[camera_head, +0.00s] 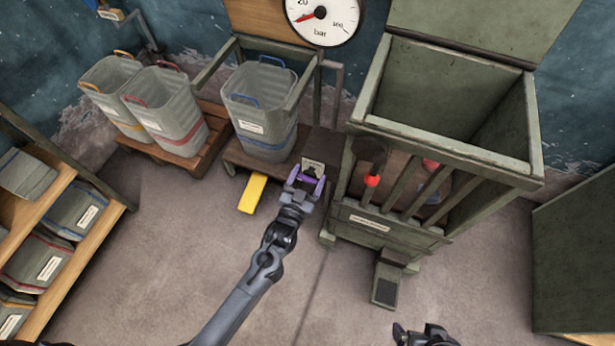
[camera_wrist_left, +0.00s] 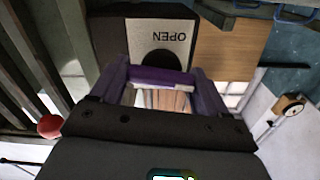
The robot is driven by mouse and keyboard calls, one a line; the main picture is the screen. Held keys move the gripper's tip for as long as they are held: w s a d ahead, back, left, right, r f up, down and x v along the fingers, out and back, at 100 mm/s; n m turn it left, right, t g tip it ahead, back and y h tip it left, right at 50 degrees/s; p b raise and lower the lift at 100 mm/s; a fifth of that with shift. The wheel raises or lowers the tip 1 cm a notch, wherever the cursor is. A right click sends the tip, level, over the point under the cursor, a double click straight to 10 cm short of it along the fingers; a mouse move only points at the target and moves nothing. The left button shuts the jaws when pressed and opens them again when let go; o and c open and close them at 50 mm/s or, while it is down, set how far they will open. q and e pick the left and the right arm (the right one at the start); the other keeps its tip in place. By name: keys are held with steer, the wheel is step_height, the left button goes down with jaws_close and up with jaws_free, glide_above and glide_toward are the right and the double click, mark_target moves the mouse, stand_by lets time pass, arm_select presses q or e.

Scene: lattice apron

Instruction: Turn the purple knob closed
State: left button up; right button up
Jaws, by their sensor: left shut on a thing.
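The purple knob (camera_wrist_left: 160,76) shows in the left wrist view as a bar across the space between my left gripper's fingers. My left gripper (camera_wrist_left: 162,88) is shut on it, one finger at each end. Behind the knob is a pale plate (camera_wrist_left: 172,37) that reads OPEN, with a dark round part at its middle. In the head view my left gripper (camera_head: 306,182) is at the low stand's front, right of the yellow pedal, and largely hides the knob. My right gripper (camera_head: 424,335) is at the bottom edge, partly cut off; its finger opening is unclear.
A green slatted bin (camera_head: 375,221) with a red ball-topped lever (camera_head: 371,181) stands close to the right of my left gripper. A yellow pedal (camera_head: 252,194) is to the left. A grey tub (camera_head: 262,108) stands behind. The floor in front is clear.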

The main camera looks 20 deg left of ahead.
arm_select(q)
steer(key=m+p, duration=0.3)
steer(key=shift+r, duration=0.2)
steer(key=m+p, duration=0.3)
steer(key=shift+d+m, duration=0.15)
steer(key=shift+m, duration=0.25)
steer(key=m+p, duration=0.2)
steer(key=m, duration=0.2)
steer(key=shift+d+f, duration=0.1)
steer(key=shift+f, duration=0.1)
steer(key=m+p, duration=0.1)
steer(key=m, duration=0.2)
steer(key=shift+f+m, duration=0.15)
steer(key=shift+m, duration=0.15)
steer(key=shift+f+m+p, duration=0.1)
steer(key=shift+m+p, duration=0.35)
steer(key=shift+m, duration=0.45)
steer(key=o, duration=1)
steer(key=shift+c, duration=0.2)
